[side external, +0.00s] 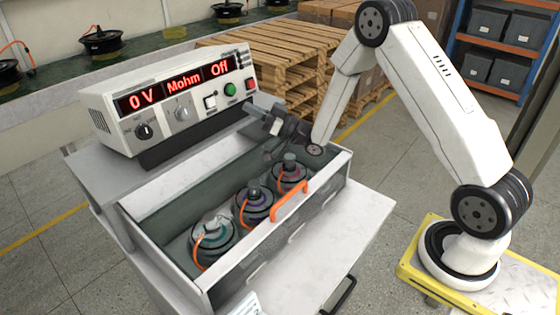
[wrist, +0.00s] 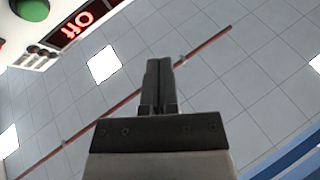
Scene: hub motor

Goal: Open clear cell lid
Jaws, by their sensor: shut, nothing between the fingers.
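The cell is a grey open-topped-looking box (side external: 245,262) in the side external view. An orange handle (side external: 291,201) stands at its front edge, in the middle. The clear lid itself is hard to make out, so I cannot tell its exact position. Several hub motors (side external: 212,238) with orange leads sit inside the box. My gripper (side external: 250,108) is above the back right of the box, close to the tester's right end and well apart from the handle. In the wrist view my gripper (wrist: 158,65) has its fingers together and empty.
A tester (side external: 170,105) showing 0 V, Mohm and Off stands behind the box; its display and green button (wrist: 10,20) show in the wrist view. Wooden pallets (side external: 275,60) and a shelf rack (side external: 505,50) stand behind. There is free room above the box's front.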

